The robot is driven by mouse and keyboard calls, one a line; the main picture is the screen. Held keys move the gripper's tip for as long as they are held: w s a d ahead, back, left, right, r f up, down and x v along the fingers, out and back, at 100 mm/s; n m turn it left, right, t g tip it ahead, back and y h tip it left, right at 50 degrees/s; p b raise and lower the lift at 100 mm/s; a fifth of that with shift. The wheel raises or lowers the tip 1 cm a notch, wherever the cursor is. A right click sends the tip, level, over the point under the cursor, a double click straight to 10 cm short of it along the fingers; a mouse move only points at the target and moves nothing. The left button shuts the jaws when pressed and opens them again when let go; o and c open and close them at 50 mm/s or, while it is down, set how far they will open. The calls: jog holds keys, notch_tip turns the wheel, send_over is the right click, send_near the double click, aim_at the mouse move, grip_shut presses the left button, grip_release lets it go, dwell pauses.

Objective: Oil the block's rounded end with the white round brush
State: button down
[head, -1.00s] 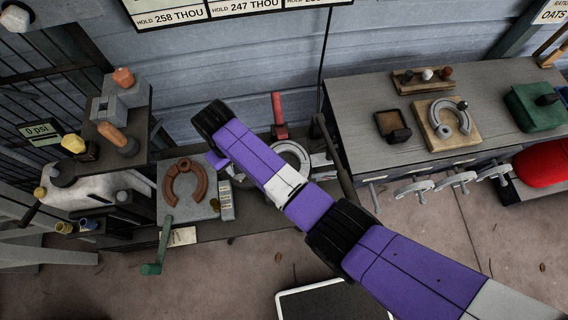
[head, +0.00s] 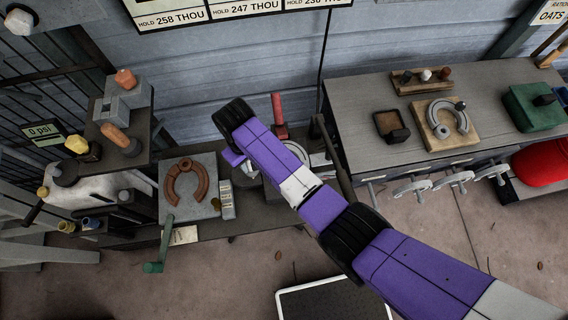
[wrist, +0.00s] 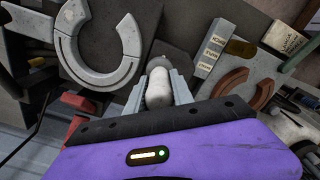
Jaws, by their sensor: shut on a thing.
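My gripper (wrist: 158,82) is shut on a white, rounded thing (wrist: 159,92), which looks like the white round brush. A dark grey round shape (wrist: 172,55) shows just beyond it; I cannot tell whether they touch. A pale grey horseshoe (wrist: 98,58) lies on a dark plate left of the gripper in the wrist view. A rust-brown horseshoe (head: 186,181) lies on a grey board (head: 204,165); it is right of the gripper in the wrist view. I cannot tell which piece is the block with the rounded end.
A red upright handle (head: 279,115) and a dark lever (head: 335,160) stand close to my arm. A small labelled grey block (head: 227,200) stands beside the board. The right bench (head: 360,95) carries a knob rack (head: 421,82) and a wooden board with a horseshoe.

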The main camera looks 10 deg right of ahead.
dwell(0.4)
jog(key=shift+a+b, duration=0.35)
jog(key=shift+a, duration=0.75)
jog(key=shift+r, duration=0.1)
jog(key=shift+a+b, duration=0.7)
jog(key=shift+a, duration=0.55)
jog(key=shift+d+f, duration=0.1)
jog(key=shift+f, duration=0.1)
jog(key=shift+s+d+r+p, duration=0.1)
jog(key=shift+d+r+p, duration=0.05)
jog(key=shift+d+p, duration=0.85)
jog(key=shift+d, duration=0.15)
